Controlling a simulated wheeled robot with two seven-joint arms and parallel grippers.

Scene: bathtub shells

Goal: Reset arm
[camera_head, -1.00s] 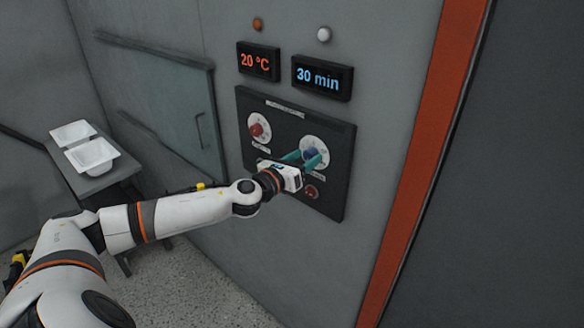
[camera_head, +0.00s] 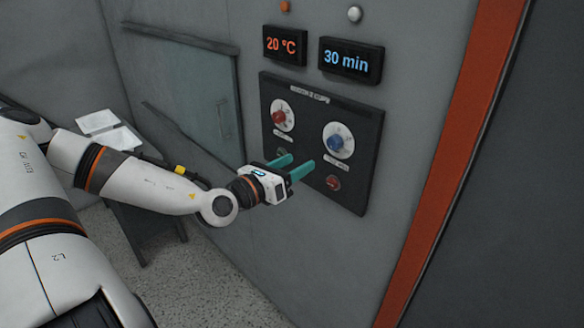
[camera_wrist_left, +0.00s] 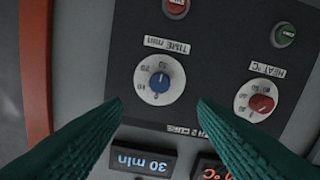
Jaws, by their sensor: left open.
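My left gripper (camera_head: 290,168) is open and empty, its two green fingers apart in front of the dark control panel (camera_head: 305,105). In the head view it hangs below and left of the blue time knob (camera_head: 338,143). The red heat knob (camera_head: 279,117) is up and left on the panel. In the left wrist view the panel is upside down, with the blue time knob (camera_wrist_left: 159,82) visible between the fingers and the red heat knob (camera_wrist_left: 262,103) to the right. The fingers do not touch either knob. My right gripper is not in view.
Displays above the panel read 20 °C (camera_head: 285,45) and 30 min (camera_head: 350,60). A red button (camera_head: 333,182) sits low on the panel. White trays (camera_head: 108,130) lie on a dark table behind my arm. A glass door (camera_head: 190,90) and orange frame (camera_head: 450,150) flank the panel.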

